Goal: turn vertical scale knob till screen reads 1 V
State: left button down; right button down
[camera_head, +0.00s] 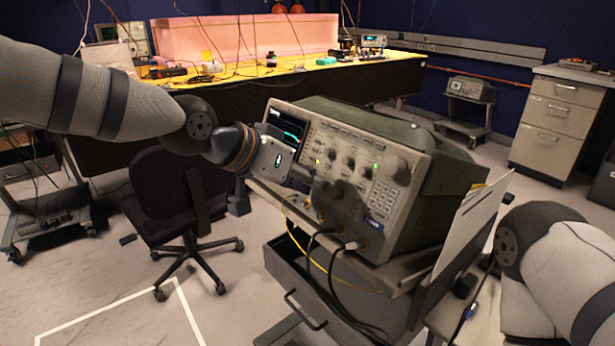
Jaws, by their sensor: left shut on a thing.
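The oscilloscope (455,170) stands tilted toward me on a cart, with a green-grey case and a pale front panel. Its lit screen (290,128) shows a cyan trace, and its text is too small to read. My left gripper (315,195) reaches in from the left, below the screen. It is shut on a knob at the lower left of the panel. The fingers hide that knob, so its label and setting cannot be seen. My right arm shows at the lower right, but its gripper is out of view.
Yellow and black cables hang from the panel's lower edge over the cart (405,282). Papers (470,225) stand at the cart's right side. A black office chair (165,200) stands left of the cart. A yellow-topped bench (270,78) and drawer cabinet (560,125) stand behind.

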pick_arm(q)
jog(key=shift+m, duration=0.4)
dwell(0.3)
jog(key=c, duration=1.8)
grip_release()
jog(key=v, duration=1.2)
jog(key=shift+s+d, duration=0.15)
